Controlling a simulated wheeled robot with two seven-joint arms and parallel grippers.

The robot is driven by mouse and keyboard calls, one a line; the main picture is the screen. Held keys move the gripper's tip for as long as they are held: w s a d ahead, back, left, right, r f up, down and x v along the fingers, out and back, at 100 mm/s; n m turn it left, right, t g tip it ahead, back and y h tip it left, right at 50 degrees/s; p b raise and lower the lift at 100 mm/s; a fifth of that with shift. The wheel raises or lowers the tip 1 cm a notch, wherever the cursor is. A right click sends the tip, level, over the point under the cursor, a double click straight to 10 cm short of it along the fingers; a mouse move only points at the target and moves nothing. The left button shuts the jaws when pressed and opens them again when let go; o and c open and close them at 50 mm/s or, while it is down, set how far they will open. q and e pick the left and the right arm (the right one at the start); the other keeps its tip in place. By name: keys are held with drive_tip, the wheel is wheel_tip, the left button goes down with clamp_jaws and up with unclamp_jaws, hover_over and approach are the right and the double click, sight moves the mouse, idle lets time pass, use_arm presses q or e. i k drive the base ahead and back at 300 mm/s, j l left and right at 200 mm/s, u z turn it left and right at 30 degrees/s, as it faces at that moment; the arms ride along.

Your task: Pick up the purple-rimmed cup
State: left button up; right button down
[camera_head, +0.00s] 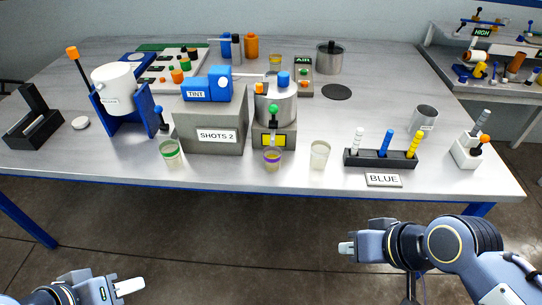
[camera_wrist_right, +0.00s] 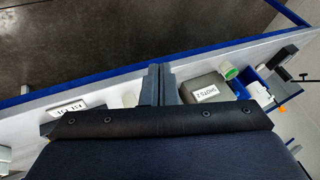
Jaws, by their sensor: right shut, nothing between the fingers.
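The purple-rimmed cup (camera_head: 272,158) stands upright near the front edge of the table, in front of the grey block with a yellow panel. It holds something yellowish. My right gripper (camera_head: 346,248) is in front of the table, below and to the right of the cup, apart from it. It is shut and empty; its closed fingers (camera_wrist_right: 160,84) show in the right wrist view, where I cannot make out the purple-rimmed cup. My left gripper (camera_head: 130,286) is low at the bottom left, far from the cup; its opening is unclear.
A green-rimmed cup (camera_head: 171,150) stands to the left and a pale-rimmed cup (camera_head: 319,154) close to the right. Behind are the SHOTS 2 block (camera_head: 210,120) and a metal pot (camera_head: 275,103). A dark rack (camera_head: 380,159) of coloured sticks and a BLUE sign (camera_head: 384,180) stand further right.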

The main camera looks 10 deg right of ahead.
sight(272, 155)
drive_tip(key=i+j+z, duration=0.15)
drive_tip(key=i+j, duration=0.15)
drive_tip(key=i+j+z, duration=0.35)
drive_tip(key=i+j, duration=0.15)
drive_tip(key=j, duration=0.25)
drive_tip(key=i+j+z, duration=0.15)
drive_tip(key=j, duration=0.25)
drive_tip(key=i, duration=0.1)
